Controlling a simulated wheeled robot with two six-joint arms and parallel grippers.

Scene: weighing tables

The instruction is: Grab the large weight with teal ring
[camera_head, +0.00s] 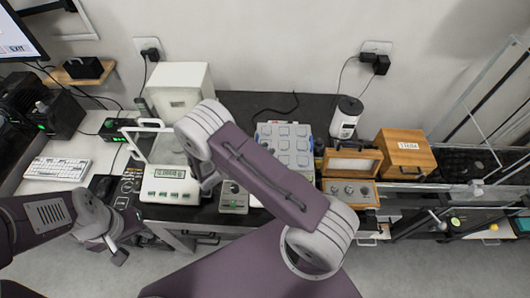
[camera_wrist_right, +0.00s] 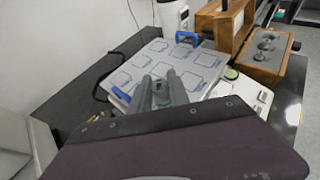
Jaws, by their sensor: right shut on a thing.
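My right gripper (camera_wrist_right: 163,92) is shut on a small grey thing (camera_wrist_right: 161,84), mostly hidden between the fingers. I cannot make out a teal ring on it. In the head view my right arm hides most of this gripper, near the balance. Several silver weights sit in the open wooden box (camera_head: 349,202), which also shows at the top right of the right wrist view (camera_wrist_right: 270,72). My left gripper (camera_head: 118,252) hangs at the lower left, away from the weights; its jaw opening is unclear.
A tray with marked squares (camera_head: 301,139) lies behind my right arm. The balance (camera_head: 168,186) stands to its left, a small device (camera_head: 234,203) in front. A closed wooden box (camera_head: 406,150) and a white cylinder device (camera_head: 345,117) stand at right.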

